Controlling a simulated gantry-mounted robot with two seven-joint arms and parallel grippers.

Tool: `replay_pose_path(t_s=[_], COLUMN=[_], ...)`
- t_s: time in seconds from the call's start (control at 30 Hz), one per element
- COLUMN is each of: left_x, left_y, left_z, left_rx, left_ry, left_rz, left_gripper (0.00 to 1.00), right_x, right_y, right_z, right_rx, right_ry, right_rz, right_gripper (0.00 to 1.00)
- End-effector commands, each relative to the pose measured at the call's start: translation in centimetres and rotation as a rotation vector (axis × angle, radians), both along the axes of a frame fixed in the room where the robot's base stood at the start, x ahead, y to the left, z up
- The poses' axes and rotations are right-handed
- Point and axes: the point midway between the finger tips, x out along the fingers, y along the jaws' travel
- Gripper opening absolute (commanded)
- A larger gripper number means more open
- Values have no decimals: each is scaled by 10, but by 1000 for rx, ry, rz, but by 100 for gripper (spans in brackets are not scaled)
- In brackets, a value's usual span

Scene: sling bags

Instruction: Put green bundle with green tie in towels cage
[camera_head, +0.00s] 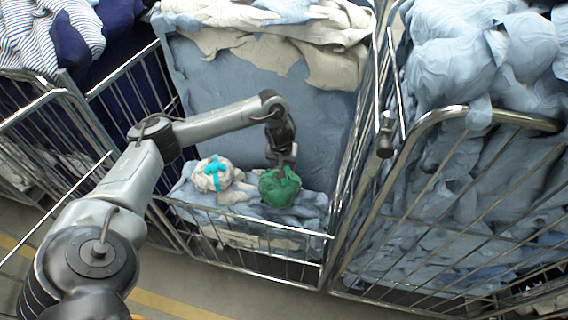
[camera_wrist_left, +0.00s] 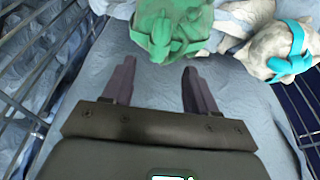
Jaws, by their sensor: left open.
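The green bundle (camera_head: 280,187) lies on blue-grey cloth in the low front of the middle cage. It looks tied in green, and it also shows at the top of the left wrist view (camera_wrist_left: 172,28). My left gripper (camera_head: 283,162) is just above and behind it in the head view. In the wrist view its two fingers (camera_wrist_left: 158,70) are apart, with the bundle just beyond the tips and nothing held between them. Whether a finger touches the bundle cannot be told. My right gripper is not in view. Which cage is the towels cage is not marked.
A white bundle with a cyan tie (camera_head: 212,174) lies left of the green one. The middle cage's front rail (camera_head: 250,222) is low. A right cage (camera_head: 440,220) is heaped with blue-grey cloth. A left cage (camera_head: 60,110) holds striped and navy cloth.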

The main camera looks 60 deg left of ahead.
Motion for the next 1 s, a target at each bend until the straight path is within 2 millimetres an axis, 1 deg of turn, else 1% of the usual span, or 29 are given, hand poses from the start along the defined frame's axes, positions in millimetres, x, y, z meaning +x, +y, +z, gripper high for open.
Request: replay_pose_path(t_s=[0.03, 0.1, 0.2, 0.33, 0.83, 0.93, 1.0], left_x=[-2, -3, -4, -6, -7, -13, -23], left_y=[-1, -3, -5, -6, -7, -7, -10], left_z=[13, 21, 28, 32, 31, 23, 9], left_rx=[1, 0, 1, 1, 0, 0, -5], left_ry=[0, -1, -1, 1, 3, 20, 50], left_rz=[0, -1, 1, 0, 1, 1, -4], left_gripper=[58, 58, 58, 58, 58, 58, 58], right_x=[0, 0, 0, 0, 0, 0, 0], right_y=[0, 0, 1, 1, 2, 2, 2], right_z=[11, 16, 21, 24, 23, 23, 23], right_rx=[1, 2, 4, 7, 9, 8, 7], right_ry=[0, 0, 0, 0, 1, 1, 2], right_rz=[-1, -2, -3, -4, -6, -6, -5], right_gripper=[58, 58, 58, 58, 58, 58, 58])
